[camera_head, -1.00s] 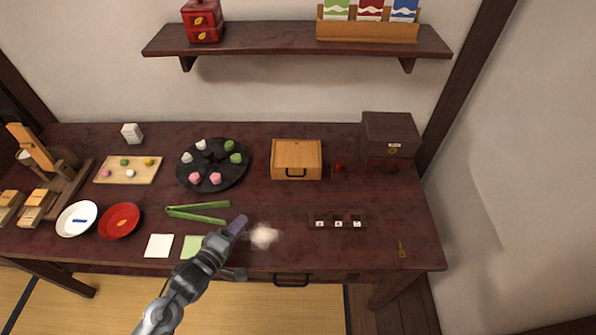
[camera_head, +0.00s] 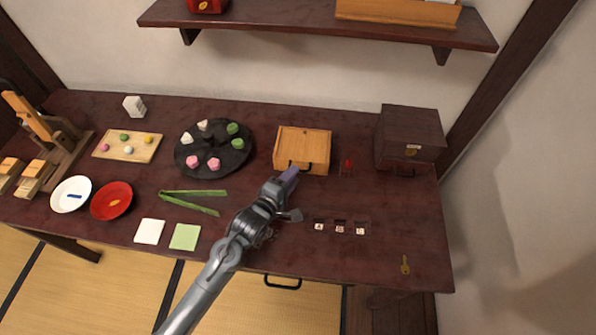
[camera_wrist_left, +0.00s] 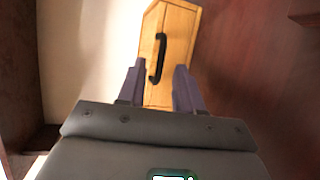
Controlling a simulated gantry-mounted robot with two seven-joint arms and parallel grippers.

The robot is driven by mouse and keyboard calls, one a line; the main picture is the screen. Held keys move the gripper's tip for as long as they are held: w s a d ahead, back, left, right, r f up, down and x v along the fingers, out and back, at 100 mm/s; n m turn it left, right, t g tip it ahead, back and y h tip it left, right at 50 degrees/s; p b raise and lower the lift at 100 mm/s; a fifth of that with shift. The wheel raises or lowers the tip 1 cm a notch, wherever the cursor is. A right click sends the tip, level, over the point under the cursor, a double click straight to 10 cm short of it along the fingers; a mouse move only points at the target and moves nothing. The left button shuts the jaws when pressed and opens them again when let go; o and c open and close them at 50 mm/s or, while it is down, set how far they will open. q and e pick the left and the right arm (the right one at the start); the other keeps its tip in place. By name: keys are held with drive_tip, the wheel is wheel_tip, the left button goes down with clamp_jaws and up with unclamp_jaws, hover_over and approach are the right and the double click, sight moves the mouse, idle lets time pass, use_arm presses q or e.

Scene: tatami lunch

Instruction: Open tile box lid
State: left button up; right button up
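The light wooden box (camera_head: 303,142) stands near the back middle of the table, its lid closed. A dark handle (camera_head: 299,166) is on its front side. In the left wrist view the box (camera_wrist_left: 172,50) and its black handle (camera_wrist_left: 157,58) lie ahead, between the two fingers. My left gripper (camera_head: 291,175) is just in front of the box, near the handle. The wrist view shows the gripper (camera_wrist_left: 160,67) open, with nothing held. Whether a finger touches the handle cannot be told. My right gripper is not in view.
A round black tray (camera_head: 190,163) with several sweets is left of the box.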

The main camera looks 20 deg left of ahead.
sight(302, 151)
use_arm(q)
drive_tip(key=shift+b+x, duration=0.45)
drive_tip(key=shift+x, duration=1.55)
clamp_jaws()
drive_tip(key=shift+f, duration=0.1)
